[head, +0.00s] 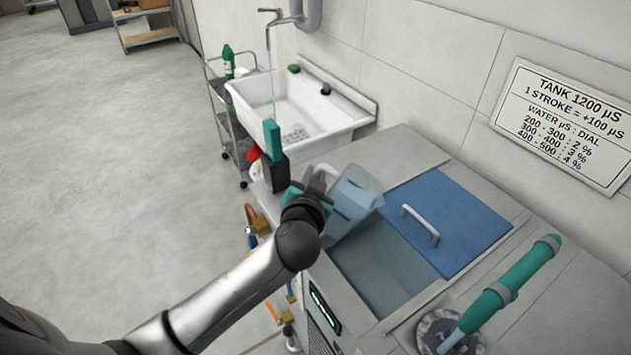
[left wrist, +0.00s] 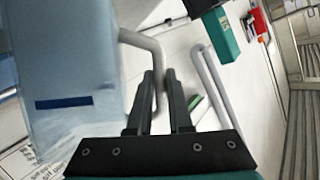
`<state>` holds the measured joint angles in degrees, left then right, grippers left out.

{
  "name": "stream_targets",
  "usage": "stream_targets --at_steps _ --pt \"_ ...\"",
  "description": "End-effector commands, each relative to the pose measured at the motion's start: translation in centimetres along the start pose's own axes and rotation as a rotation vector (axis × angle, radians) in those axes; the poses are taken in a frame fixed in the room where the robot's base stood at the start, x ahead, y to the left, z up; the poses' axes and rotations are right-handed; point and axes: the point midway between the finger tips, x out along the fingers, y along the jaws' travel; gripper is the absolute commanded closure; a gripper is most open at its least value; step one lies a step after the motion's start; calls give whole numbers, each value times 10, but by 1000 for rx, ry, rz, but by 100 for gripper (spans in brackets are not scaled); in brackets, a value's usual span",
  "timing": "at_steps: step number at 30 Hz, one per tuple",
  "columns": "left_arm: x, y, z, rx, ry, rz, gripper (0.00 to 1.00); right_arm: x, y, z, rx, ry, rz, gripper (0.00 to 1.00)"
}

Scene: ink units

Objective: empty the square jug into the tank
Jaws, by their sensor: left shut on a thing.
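The square jug (head: 353,197) is pale blue and see-through, with a dark blue stripe. My left gripper (head: 318,186) is shut on the jug's grey handle; in the left wrist view the fingers (left wrist: 160,78) close around that handle, and the jug (left wrist: 65,75) fills the left side. No stream from the jug is visible, and I cannot tell how much water is in it. A blue lid (head: 462,217) with a white handle covers the tank's far part. My right gripper is not in view.
A teal pump (head: 515,282) stands on the near right of the counter. A teal and black device (head: 274,160) stands beside the sink (head: 300,112), where a tap (head: 285,18) runs. A wall sign (head: 565,122) hangs behind. Open floor lies left.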

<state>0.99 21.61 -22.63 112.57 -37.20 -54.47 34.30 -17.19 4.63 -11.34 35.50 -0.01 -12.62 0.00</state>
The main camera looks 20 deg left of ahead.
Motion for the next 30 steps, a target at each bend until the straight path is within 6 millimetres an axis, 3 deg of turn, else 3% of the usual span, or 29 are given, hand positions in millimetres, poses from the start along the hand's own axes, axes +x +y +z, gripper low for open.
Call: stream_targets --at_steps 16,30 --pt "-11 7 -23 408 88 -170 100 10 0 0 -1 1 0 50" --pt "-17 30 -26 652 137 -271 100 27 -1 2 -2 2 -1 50"
